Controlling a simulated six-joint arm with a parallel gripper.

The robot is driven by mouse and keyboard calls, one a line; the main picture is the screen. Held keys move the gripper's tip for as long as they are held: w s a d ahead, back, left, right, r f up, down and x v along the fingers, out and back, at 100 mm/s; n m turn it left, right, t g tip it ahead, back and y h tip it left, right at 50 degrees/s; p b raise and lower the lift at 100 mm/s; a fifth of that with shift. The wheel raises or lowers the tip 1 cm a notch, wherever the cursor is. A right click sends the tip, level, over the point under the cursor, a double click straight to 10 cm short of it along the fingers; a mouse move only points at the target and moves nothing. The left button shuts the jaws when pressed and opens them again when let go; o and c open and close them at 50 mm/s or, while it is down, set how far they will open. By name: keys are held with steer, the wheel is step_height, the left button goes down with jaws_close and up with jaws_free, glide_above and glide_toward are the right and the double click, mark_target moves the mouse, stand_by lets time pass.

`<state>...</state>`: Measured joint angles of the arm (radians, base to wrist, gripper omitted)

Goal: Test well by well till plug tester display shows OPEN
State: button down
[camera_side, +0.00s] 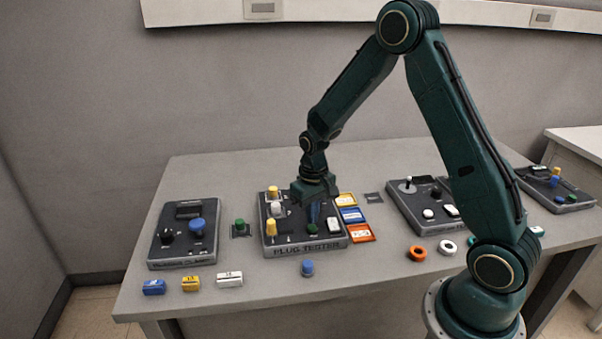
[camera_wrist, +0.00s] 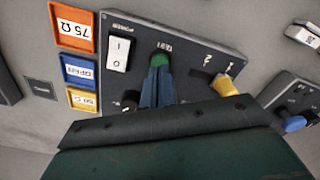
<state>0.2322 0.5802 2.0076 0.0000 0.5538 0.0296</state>
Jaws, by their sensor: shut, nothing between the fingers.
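The plug tester (camera_side: 303,246) is a dark box in the middle of the table, its name on its front edge. My gripper (camera_side: 314,217) is over it, pointing down, fingers together and empty. In the wrist view, my fingertips (camera_wrist: 158,72) are at the green button (camera_wrist: 160,59); whether they press it I cannot tell. A white rocker switch (camera_wrist: 118,53) is beside it. A yellow plug (camera_wrist: 228,86) stands near the marks 1 and 2. The side view also shows a white plug (camera_side: 277,210) and a front yellow plug (camera_side: 271,228). I cannot read any tester display; my gripper covers part of the panel.
Yellow, blue (camera_side: 353,215) and orange (camera_side: 360,233) trays lie right of the tester. A blue cylinder (camera_side: 307,268) stands in front. A knobbed box (camera_side: 184,233) is at left, a joystick box (camera_side: 425,205) at right. Orange and white rings (camera_side: 447,247) lie nearby.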

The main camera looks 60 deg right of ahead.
steer(key=shift+f, duration=0.95)
stand_by(0.6)
steer(key=shift+r, duration=3.25)
